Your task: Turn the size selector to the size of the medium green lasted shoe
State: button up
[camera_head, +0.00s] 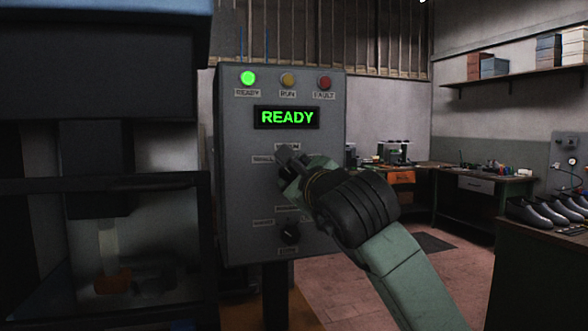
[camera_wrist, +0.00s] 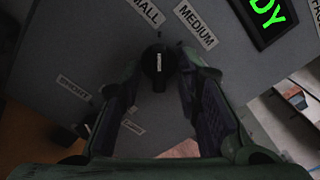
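The size selector is a round black knob (camera_wrist: 158,62) with a white mark on the grey control panel (camera_head: 232,120). In the wrist view, the mark runs roughly up the picture, nearer the SMALL label (camera_wrist: 145,12) than the MEDIUM label (camera_wrist: 196,26). My gripper (camera_wrist: 160,72) is open, with one finger on each side of the knob and gaps apparent. In the head view, my gripper (camera_head: 287,160) covers the knob and the label right of it. I cannot make out a medium green lasted shoe; several dark shoes (camera_head: 545,210) stand at the right.
A second dark knob (camera_head: 290,232) is lower on the panel. The display (camera_head: 287,117) reads READY, and the green lamp (camera_head: 248,78) is lit. A dark press (camera_head: 100,80) stands close on the left. A bench (camera_head: 540,250) is at the right, with open floor between.

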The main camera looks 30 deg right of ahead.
jog(key=shift+w, duration=0.15)
jog(key=shift+c, duration=0.3)
grip_shut()
